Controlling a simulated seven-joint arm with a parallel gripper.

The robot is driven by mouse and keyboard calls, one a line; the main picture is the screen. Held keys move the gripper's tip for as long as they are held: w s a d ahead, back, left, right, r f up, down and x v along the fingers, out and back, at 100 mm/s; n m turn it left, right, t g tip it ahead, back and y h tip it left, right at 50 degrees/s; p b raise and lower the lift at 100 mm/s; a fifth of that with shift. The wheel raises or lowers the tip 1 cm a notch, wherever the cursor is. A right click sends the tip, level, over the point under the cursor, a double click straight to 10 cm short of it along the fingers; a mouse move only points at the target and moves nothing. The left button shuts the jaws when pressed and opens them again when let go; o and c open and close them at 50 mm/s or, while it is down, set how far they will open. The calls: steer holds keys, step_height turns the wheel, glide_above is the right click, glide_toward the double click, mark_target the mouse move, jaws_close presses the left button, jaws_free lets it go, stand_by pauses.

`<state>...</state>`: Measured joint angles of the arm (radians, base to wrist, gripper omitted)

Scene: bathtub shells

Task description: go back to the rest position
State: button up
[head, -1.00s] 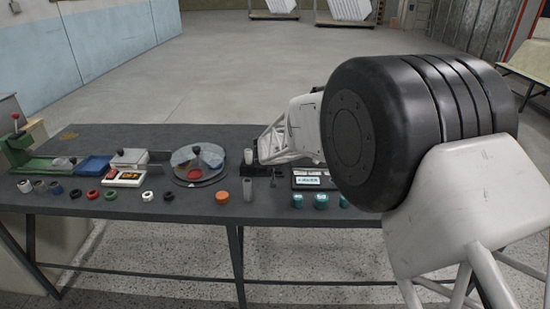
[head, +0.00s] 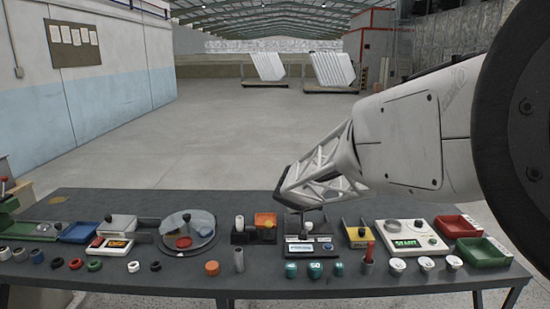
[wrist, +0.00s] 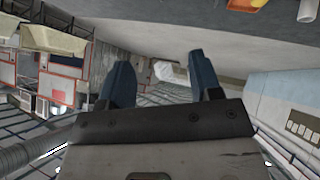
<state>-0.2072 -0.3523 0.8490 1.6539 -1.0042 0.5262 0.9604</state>
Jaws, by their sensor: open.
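My gripper (wrist: 160,78) shows in the wrist view with its two dark blue fingers well apart and nothing between them. In the head view my white arm reaches in from the right, and its lattice-like end is over the back middle of the dark table (head: 130,270). The fingers are hard to make out there.
On the table are a round clear-lidded dish (head: 187,232), a black holder with an orange block (head: 265,220), a white device with a green display (head: 408,240), teal caps (head: 315,270) and red and green trays (head: 483,252). Open floor lies behind.

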steer(key=s+d+r+g, duration=0.1)
steer(key=s+d+r, duration=0.2)
steer(key=s, duration=0.3)
steer(key=s+d+r+g, duration=0.1)
steer(key=s+d+r, duration=0.2)
steer(key=s, duration=0.3)
steer(key=s+d+f+g+y, duration=0.1)
steer(key=s+d+g+y, duration=0.1)
steer(key=s, duration=3)
steer(key=shift+s+g+y, duration=0.15)
steer(key=shift+g+y, duration=0.75)
steer(key=shift+o, duration=0.4)
steer(key=shift+d, duration=0.1)
